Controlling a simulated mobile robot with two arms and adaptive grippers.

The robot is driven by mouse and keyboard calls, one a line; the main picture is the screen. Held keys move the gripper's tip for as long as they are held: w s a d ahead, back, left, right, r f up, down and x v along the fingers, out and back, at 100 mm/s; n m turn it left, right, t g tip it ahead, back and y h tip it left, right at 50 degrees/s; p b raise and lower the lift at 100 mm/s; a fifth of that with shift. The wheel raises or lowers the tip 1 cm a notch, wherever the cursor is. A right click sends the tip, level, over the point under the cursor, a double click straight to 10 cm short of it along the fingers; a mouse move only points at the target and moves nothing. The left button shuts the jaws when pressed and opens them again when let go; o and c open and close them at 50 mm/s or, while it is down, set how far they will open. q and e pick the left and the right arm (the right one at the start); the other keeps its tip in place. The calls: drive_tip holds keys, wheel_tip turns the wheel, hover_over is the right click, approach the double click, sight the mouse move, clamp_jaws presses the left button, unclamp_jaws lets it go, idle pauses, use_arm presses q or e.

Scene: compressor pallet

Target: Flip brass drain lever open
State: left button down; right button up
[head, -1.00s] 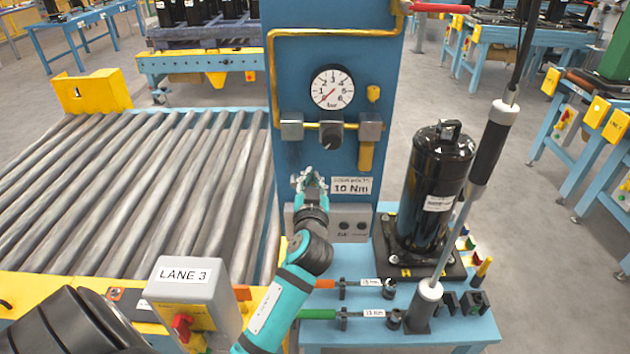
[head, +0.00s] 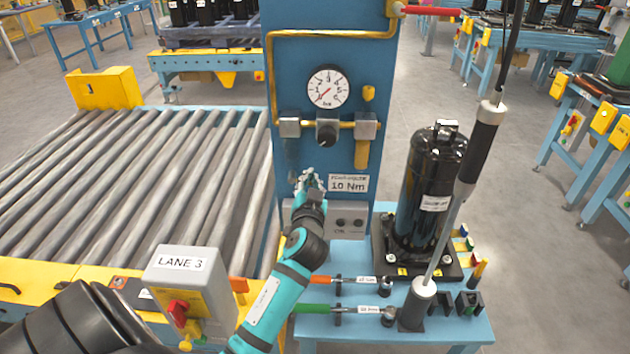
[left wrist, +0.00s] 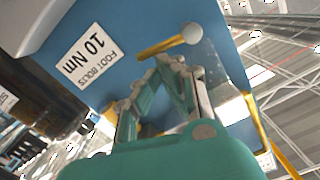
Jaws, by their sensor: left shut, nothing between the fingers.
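My left gripper (head: 309,182) is in front of the blue panel, just below the left block and its greyish bowl (head: 291,158). Its fingers look drawn together with nothing held. In the left wrist view the fingertips (left wrist: 168,62) are close to a short yellow-brass bar, the drain lever (left wrist: 158,46). The lever runs slantwise from a pale round end beside the clear bowl (left wrist: 212,65). I cannot tell whether the fingers touch the lever. In the head view the lever is too small or hidden by the gripper. My right gripper is not in view.
The panel carries a pressure gauge (head: 327,88), a black knob (head: 327,132) and a 10 Nm label (head: 348,184). A black compressor (head: 431,185) and a hanging tool (head: 477,150) stand at the right. A roller conveyor (head: 130,180) lies left.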

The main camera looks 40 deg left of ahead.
use_arm(q)
wheel_tip(320, 180, down, 6)
drive_tip(key=s+a+m+b, duration=0.1)
drive_tip(key=m, duration=1.3)
drive_tip(key=shift+a+y, duration=0.3)
drive_tip(key=shift+y, duration=0.1)
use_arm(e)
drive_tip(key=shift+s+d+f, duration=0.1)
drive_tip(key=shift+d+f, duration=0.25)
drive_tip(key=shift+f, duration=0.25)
use_arm(q)
drive_tip(key=shift+f, duration=0.1)
